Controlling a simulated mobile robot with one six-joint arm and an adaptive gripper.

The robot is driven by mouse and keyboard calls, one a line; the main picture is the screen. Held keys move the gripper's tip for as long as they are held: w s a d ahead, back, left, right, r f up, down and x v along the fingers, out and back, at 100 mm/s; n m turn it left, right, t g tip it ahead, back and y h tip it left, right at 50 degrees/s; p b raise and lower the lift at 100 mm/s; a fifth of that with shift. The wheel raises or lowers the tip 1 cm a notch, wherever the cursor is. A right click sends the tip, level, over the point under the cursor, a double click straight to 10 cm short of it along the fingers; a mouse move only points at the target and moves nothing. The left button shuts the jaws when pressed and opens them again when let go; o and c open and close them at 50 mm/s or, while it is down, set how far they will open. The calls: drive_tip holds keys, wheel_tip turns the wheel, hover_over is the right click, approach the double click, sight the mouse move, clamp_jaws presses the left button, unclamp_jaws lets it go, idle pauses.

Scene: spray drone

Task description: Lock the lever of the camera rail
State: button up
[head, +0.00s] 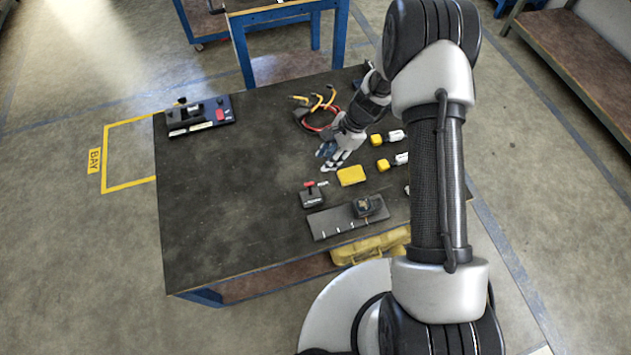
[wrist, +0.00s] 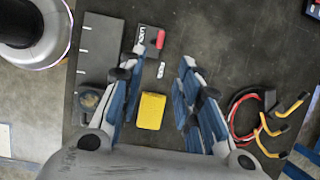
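A dark flat rail with white tick marks (head: 325,225) lies near the table's front edge; it also shows at the left of the wrist view (wrist: 97,50). A dark device (head: 367,207) sits at its right end. Beside the rail is a small black block (head: 312,199) with a red lever (head: 309,184); in the wrist view the lever (wrist: 160,38) lies along one side of the block (wrist: 147,40), by white lettering. My gripper (head: 331,163) is open and empty above the table, behind the block and apart from it. Its spread fingers (wrist: 162,58) also show in the wrist view.
A yellow block (head: 351,175) lies near my gripper. Red and yellow cables (head: 318,112) lie behind it. Yellow-and-white parts (head: 386,138) are on the right. A black unit with a red part (head: 200,116) stands at the back left. The table's left half (head: 225,200) is mostly clear.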

sight(310, 183)
drive_tip(key=b+x, duration=0.3)
drive_tip(key=x, duration=1.3)
drive_tip(key=shift+d, duration=0.1)
drive_tip(key=shift+c, duration=0.5)
